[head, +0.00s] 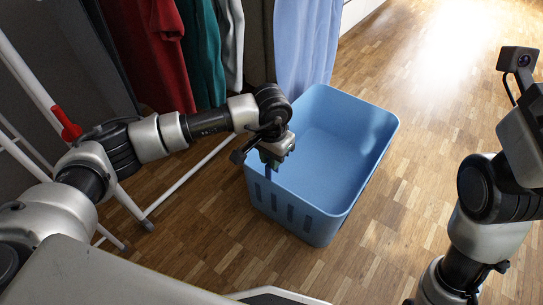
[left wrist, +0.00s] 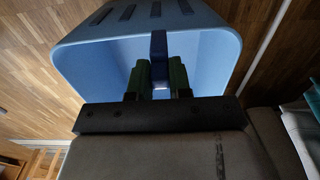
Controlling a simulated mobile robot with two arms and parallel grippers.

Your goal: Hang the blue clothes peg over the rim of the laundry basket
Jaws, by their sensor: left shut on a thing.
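The light blue laundry basket (head: 330,205) stands on the floor in the head view, its open top facing up. My left gripper (head: 268,166) is at the basket's left rim, pointing down. In the left wrist view its two green-padded fingers (left wrist: 159,78) are shut on the dark blue clothes peg (left wrist: 159,47). The peg extends beyond the fingertips and overlaps the basket's wall (left wrist: 105,50) in that view. In the head view only a small dark blue bit of the peg (head: 268,173) shows below the gripper. I cannot tell whether the peg touches the rim.
A white drying rack frame (head: 185,178) stands left of the basket. Red (head: 150,50), teal (head: 200,50) and light blue (head: 305,45) cloths hang behind it. My right arm is at the right, its fingers out of view. The wooden floor (head: 420,110) right of the basket is clear.

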